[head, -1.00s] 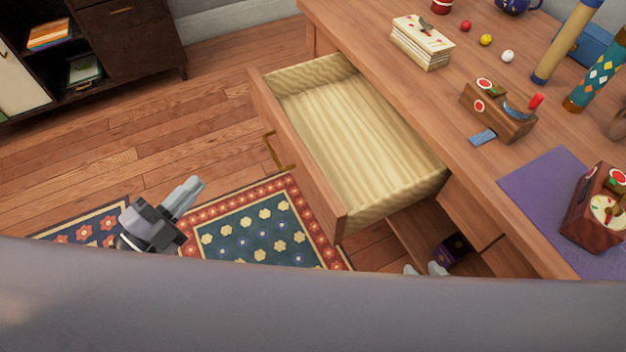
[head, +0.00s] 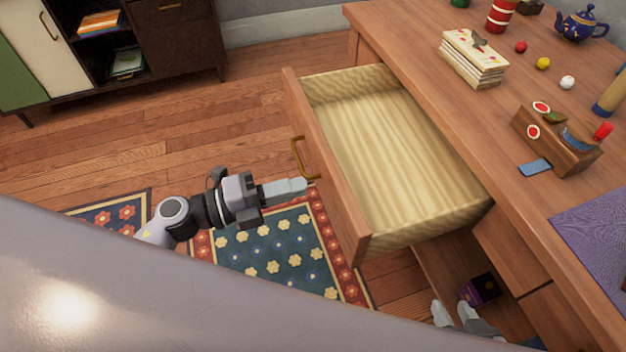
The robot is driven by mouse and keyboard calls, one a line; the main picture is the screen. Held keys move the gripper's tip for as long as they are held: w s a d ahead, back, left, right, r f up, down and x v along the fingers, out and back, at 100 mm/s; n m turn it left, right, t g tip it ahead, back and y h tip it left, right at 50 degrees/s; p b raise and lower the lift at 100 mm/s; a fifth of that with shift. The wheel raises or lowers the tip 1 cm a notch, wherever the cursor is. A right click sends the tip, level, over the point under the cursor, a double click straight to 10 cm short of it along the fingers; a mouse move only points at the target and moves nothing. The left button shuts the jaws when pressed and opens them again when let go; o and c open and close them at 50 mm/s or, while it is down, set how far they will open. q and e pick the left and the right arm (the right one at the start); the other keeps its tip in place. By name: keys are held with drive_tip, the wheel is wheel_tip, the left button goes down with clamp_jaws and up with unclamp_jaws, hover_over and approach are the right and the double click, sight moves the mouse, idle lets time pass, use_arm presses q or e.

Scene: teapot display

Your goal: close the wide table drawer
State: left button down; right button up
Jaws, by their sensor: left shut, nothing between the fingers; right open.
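The wide table drawer (head: 400,150) is pulled out from the wooden table (head: 485,150) and is empty inside. Its front panel (head: 325,165) faces left and carries a brass handle (head: 303,158). My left gripper (head: 304,186) is shut and empty. Its fingertips point right at the drawer front, just below the handle in the picture; I cannot tell whether they touch. My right gripper (head: 452,311) is open, low in the view below the drawer, near the lower part of the table. Its arm is mostly hidden by my own body.
A small dark purple box (head: 481,289) lies in the space below the drawer. A stack of cards (head: 473,58), small balls, a wooden toy (head: 556,138) and a blue teapot (head: 582,24) stand on the tabletop. A patterned rug (head: 275,250) covers the floor. A dark cabinet (head: 180,40) stands behind.

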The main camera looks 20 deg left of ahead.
sight(330, 179)
use_arm(q)
drive_tip(key=x, duration=0.3)
drive_tip(key=shift+w+d, duration=0.15)
drive_tip(key=shift+d, duration=0.1)
drive_tip(key=shift+w+d, duration=0.15)
drive_tip(key=shift+d, duration=0.1)
use_arm(e)
drive_tip(key=shift+s+f, duration=0.15)
